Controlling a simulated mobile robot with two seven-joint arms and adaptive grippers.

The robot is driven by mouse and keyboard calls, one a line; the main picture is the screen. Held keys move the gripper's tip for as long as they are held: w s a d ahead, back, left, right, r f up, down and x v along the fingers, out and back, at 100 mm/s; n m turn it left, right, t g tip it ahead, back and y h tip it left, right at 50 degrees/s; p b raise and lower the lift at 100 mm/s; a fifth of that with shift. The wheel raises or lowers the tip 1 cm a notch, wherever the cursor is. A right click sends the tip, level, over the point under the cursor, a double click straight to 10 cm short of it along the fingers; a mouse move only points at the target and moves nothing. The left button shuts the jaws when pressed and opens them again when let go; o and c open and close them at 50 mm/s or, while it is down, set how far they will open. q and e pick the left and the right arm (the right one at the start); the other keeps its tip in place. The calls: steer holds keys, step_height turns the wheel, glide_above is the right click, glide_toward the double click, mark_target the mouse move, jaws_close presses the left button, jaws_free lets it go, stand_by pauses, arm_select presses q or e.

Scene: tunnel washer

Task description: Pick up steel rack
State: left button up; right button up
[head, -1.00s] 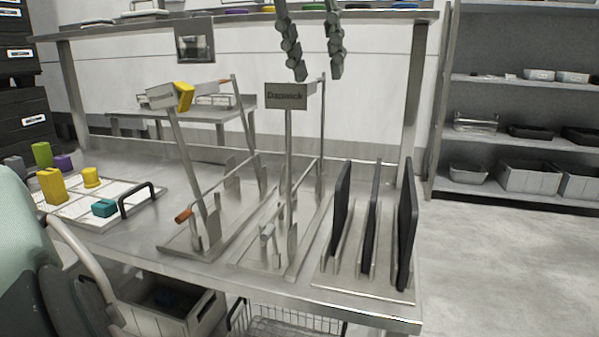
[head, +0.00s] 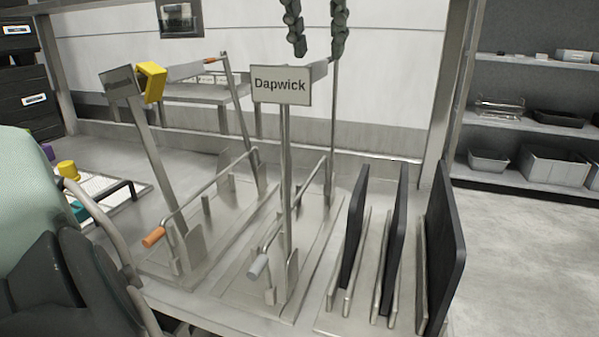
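A low steel rack (head: 387,303) stands at the front right of the steel table. It holds three dark upright panels (head: 440,255) between its metal dividers. To its left stand two steel frames with levers, one grey-tipped (head: 258,267) under a "Dapwick" sign (head: 280,86) and one orange-tipped (head: 153,237). The frames do not show clearly which of these the task calls the steel rack.
A white tray with a dark handle (head: 122,189) lies at the left, partly hidden by my arm. Shelves with bins (head: 553,166) stand at the right; the floor (head: 530,240) before them is clear.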

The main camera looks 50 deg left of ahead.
mark_target(317, 61)
arm_select(q)
steer(key=x, duration=0.5)
steer(key=shift+s+a, duration=0.15)
jaws_close()
steer(key=shift+r, duration=0.2)
